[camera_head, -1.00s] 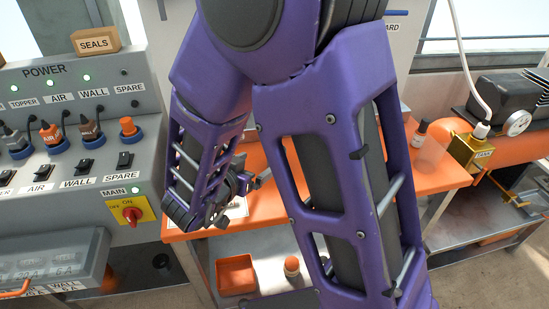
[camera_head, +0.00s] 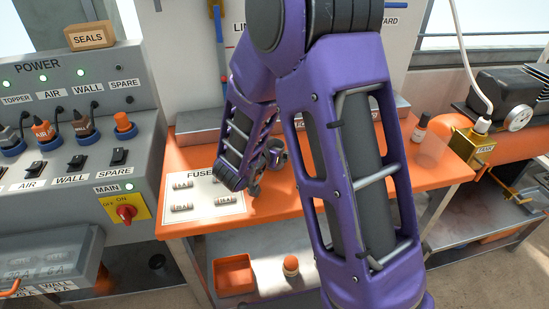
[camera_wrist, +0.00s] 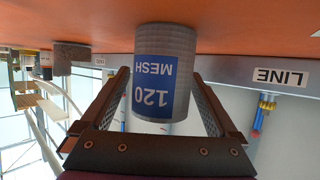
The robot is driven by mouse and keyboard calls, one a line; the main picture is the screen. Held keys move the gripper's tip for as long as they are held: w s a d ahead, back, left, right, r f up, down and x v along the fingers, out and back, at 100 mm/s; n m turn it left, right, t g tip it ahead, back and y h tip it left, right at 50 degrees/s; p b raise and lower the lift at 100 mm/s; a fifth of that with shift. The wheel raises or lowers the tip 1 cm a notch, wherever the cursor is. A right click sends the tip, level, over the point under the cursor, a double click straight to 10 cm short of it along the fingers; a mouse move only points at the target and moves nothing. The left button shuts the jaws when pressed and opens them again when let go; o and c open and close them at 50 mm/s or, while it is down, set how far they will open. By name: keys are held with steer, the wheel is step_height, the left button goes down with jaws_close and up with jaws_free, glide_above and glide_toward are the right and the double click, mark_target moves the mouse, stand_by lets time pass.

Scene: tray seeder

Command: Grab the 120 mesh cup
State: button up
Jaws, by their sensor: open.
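The 120 mesh cup (camera_wrist: 184,48) is a grey mesh cylinder with a blue label reading "120 MESH". The wrist view is upside down, and the cup stands on the orange bench (camera_wrist: 255,25). My gripper (camera_wrist: 161,80) is open, with one finger on each side of the cup in the picture. I cannot tell how far the fingertips reach along its sides or whether they touch it. In the head view my gripper (camera_head: 265,172) is low over the bench, right of the fuse card. I cannot make out the cup there.
A fuse card (camera_head: 190,195) lies on the bench's left. A small dark-capped bottle (camera_head: 420,132) stands at the right. The power panel (camera_head: 60,110) borders the bench on the left. A grey ledge (camera_head: 200,127) runs along the back.

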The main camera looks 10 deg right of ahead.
steer(key=shift+r, duration=0.1)
steer(key=c, duration=1.4)
